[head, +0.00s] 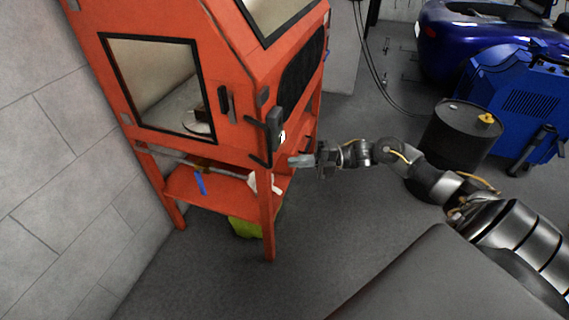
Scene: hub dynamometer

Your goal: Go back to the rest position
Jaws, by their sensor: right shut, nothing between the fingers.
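My right gripper (303,160) is shut and empty. Its arm comes in from the lower right, and its fingertips point left at the near right side of an orange cabinet (225,150). In the picture the fingertips are close to the cabinet's black handles; I cannot tell whether they touch. My left gripper is not in view.
The cabinet has a window (155,85) and a lower shelf with a blue item (201,184). A yellow-green object (245,227) lies beneath. A black drum (458,135), a blue machine (520,95) and a blue car (465,38) stand right. Grey floor (330,240) is open in front.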

